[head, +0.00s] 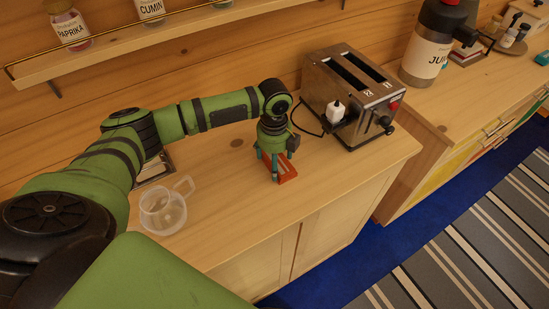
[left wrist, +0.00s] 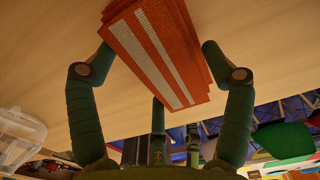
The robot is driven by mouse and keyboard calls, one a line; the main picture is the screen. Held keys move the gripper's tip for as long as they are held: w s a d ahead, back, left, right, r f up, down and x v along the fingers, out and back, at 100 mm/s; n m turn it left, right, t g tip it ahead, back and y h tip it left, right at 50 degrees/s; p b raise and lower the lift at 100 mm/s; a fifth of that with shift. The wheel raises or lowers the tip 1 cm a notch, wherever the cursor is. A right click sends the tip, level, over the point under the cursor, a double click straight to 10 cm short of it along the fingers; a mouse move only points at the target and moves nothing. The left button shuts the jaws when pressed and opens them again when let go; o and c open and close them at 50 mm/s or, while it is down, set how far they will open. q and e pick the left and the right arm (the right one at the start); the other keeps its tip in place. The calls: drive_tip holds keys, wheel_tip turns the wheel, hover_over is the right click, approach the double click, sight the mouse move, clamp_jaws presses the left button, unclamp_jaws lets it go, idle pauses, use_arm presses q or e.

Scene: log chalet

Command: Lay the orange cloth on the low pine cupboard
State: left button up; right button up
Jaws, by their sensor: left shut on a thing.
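The orange cloth (head: 288,170) is a folded, flat rectangle with pale stripes. It is at the top of a pine cupboard (head: 235,215) with light wood doors, left of the toaster. My left gripper (head: 274,172) points down at it and partly covers it in the head view. My right gripper is not in view.
A steel toaster (head: 352,95) with a white plug and dark cord stands behind and right of the cloth. A clear jug (head: 162,212) stands to the left. A spice shelf (head: 130,38) runs along the log wall. A second counter (head: 470,92) holds a juice dispenser (head: 428,50).

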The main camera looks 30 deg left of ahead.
use_arm(q)
drive_tip(key=o, duration=0.9)
drive_tip(key=shift+f, duration=0.1)
drive_tip(key=shift+o, duration=0.2)
wheel_tip(320, 180, up, 12)
